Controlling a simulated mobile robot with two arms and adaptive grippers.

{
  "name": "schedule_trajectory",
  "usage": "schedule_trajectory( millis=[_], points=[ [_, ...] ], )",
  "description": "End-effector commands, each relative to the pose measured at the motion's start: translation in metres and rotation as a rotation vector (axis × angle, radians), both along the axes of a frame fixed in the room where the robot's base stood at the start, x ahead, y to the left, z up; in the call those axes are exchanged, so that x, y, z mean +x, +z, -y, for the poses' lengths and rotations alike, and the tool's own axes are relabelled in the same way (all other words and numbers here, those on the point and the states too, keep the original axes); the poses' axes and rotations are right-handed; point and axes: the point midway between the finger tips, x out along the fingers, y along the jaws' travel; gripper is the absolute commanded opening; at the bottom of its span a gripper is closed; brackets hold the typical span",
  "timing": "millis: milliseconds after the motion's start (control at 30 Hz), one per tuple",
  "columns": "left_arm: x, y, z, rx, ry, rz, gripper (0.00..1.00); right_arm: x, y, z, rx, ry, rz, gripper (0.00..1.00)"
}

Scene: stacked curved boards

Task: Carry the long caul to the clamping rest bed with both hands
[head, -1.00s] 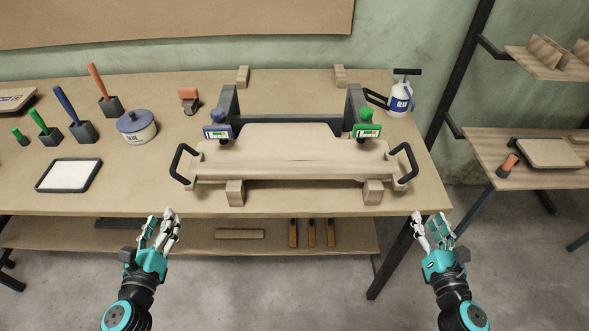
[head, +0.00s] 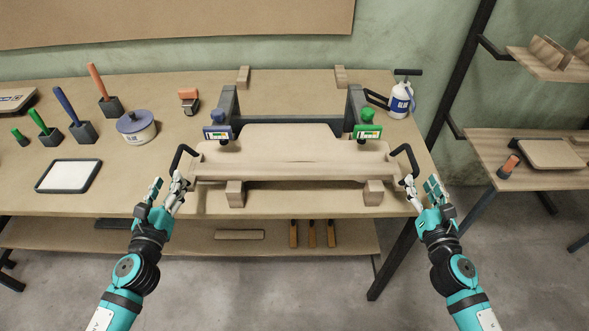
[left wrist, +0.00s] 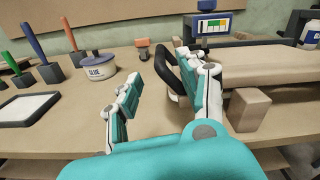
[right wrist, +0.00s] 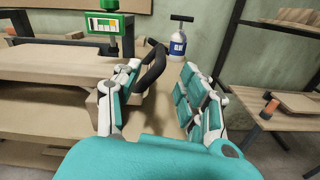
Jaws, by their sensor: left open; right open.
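The long caul (head: 290,172) is a pale wooden board with a black loop handle at each end. It lies across two front wooden blocks on the bench, below a dark clamp frame (head: 290,121). My left gripper (head: 167,188) is open at the caul's left handle (head: 178,158); in the left wrist view that handle (left wrist: 165,72) is partly hidden behind a finger. My right gripper (head: 422,188) is open at the right handle (head: 411,155); in the right wrist view the handle (right wrist: 152,70) shows between the fingers. I cannot tell which part is the clamping rest bed.
Two small blocks (head: 243,77) stand at the bench's back. A blue-labelled clamp head (head: 217,133) and a green one (head: 367,131) sit behind the caul. A glue pot (head: 136,127) and tray (head: 68,176) are left; a glue bottle (head: 400,98) is right.

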Motion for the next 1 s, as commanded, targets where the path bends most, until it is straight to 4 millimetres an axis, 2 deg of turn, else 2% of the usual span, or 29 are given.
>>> schedule_trajectory(
  millis=[33,200,433,633,933,1000],
  points=[
    [0.012,0.002,0.000,0.001,0.001,0.003,0.42,0.012,0.002,0.001,-0.004,-0.002,0.004,0.42],
    [0.045,0.001,-0.001,0.000,0.002,0.003,0.42,0.046,0.001,0.000,-0.001,-0.002,0.003,0.42],
    [0.079,0.000,-0.001,0.000,0.001,0.001,0.42,0.079,0.000,0.000,0.000,-0.001,0.001,0.42],
    [0.091,0.000,0.000,-0.001,0.000,0.000,0.42,0.091,0.000,0.000,-0.001,0.000,0.001,0.42],
    [0.092,0.000,0.000,-0.001,0.000,-0.001,0.42,0.092,0.000,0.000,-0.001,0.000,0.000,0.42],
    [0.092,0.000,0.000,-0.001,0.000,0.000,0.33,0.092,0.000,0.000,-0.001,0.000,0.000,0.33]
  ],
)
